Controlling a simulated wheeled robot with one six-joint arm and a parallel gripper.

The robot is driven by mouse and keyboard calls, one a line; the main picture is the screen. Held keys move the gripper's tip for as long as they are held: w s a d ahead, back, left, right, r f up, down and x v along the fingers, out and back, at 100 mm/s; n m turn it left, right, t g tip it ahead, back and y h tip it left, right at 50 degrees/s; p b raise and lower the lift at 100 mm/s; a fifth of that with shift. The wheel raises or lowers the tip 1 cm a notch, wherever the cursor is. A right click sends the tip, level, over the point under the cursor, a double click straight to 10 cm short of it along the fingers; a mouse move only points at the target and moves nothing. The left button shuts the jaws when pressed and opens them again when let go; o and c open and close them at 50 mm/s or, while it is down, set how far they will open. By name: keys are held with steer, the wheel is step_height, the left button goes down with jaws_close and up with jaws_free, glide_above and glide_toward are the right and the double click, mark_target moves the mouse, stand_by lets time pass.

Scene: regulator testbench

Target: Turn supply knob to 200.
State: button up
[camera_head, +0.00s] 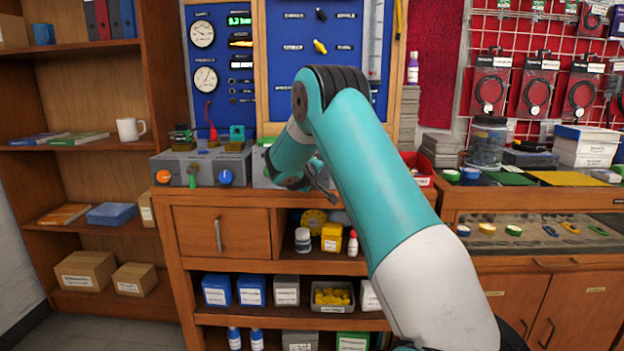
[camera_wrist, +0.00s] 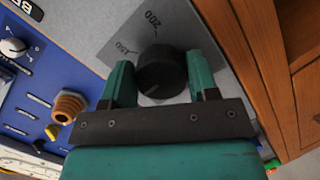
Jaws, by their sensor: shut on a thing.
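The supply knob (camera_wrist: 162,72) is round and black and sits on a grey scale plate (camera_wrist: 118,43) in the wrist view. In the head view my arm covers the knob, and the gripper (camera_head: 322,188) shows only in part at the bench front.
A grey box (camera_head: 200,165) with orange, green and blue knobs stands left of my arm on the wooden bench. A blue panel (camera_head: 222,60) with gauges rises behind it. A brass fitting (camera_wrist: 68,106) and a smaller white-faced dial (camera_wrist: 15,47) lie left of the knob in the wrist view.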

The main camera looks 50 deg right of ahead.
steer(key=m+b, duration=0.2)
steer(key=m, duration=0.1)
steer(key=shift+s+d+f+y, duration=0.1)
steer(key=shift+d+f+y, duration=0.05)
steer(key=shift+y, duration=0.25)
steer(key=m+b, duration=0.2)
steer(key=m, duration=0.1)
steer(key=shift+m+y, duration=0.3)
steer(key=m+t+b, duration=0.1)
steer(key=m+b, duration=0.1)
steer(key=m, duration=0.1)
steer(key=shift+f+y, duration=0.1)
steer(key=shift+y, duration=0.3)
steer(key=m+b, duration=0.3)
steer(key=shift+t+y, duration=0.3)
steer(key=shift+t, duration=0.1)
steer(key=m+t+b, duration=0.1)
steer(key=m+b, duration=0.2)
steer(key=m, duration=0.1)
steer(key=shift+m+b, duration=0.4)
steer(key=shift+w+m+t+y+b, duration=0.15)
steer(key=shift+m+t+b, duration=0.15)
steer(key=shift+m+b, duration=0.55)
steer(key=shift+w+m+t+y+b, duration=0.15)
steer(key=shift+m+t+b, duration=0.25)
steer(key=shift+m, duration=0.75)
steer(key=shift+a+r, duration=0.2)
